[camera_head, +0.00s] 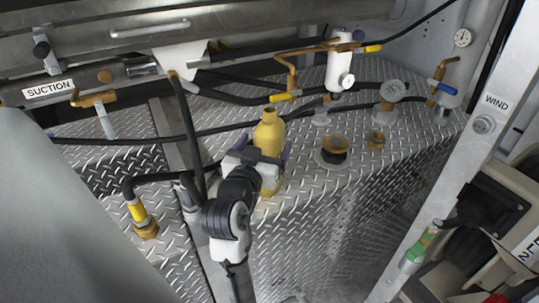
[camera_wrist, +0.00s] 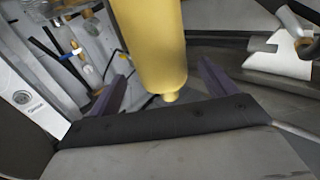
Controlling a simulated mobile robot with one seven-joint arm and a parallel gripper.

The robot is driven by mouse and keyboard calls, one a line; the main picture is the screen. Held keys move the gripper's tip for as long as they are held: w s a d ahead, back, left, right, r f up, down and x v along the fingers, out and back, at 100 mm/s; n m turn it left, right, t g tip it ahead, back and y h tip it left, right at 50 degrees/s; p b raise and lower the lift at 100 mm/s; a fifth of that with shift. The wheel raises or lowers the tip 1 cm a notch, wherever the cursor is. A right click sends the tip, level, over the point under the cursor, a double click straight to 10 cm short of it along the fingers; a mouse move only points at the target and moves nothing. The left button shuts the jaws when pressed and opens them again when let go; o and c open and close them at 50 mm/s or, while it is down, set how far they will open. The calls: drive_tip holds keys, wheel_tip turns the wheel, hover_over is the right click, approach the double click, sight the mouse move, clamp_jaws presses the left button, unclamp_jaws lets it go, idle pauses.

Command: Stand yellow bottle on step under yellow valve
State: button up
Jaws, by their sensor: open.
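The yellow bottle (camera_head: 268,134) stands upright on the diamond-plate step (camera_head: 330,185), near and below a brass valve with a yellow handle (camera_head: 283,97). Another yellow-tipped lever (camera_head: 372,48) is higher up to the right. My gripper (camera_head: 262,158) reaches in from the front, with its purple fingers on either side of the bottle. The wrist view shows the bottle (camera_wrist: 150,45) in front of the palm, between the spread fingers of my gripper (camera_wrist: 163,75). The gripper is open. It hides much of the bottle's lower part in the head view.
Black hoses (camera_head: 190,128) cross behind and left. Bare step lies in front of the fittings.

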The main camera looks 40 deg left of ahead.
sight(268, 132)
drive_tip(key=x, duration=0.1)
drive_tip(key=p+x, duration=0.1)
drive_tip(key=x, duration=0.1)
drive_tip(key=p+x, duration=0.1)
drive_tip(key=shift+w+a+r, duration=0.15)
drive_tip(key=shift+a+r, duration=0.1)
drive_tip(key=shift+r, duration=0.15)
drive_tip(key=shift+w+a+f, duration=0.15)
drive_tip(key=shift+w, duration=0.25)
clamp_jaws()
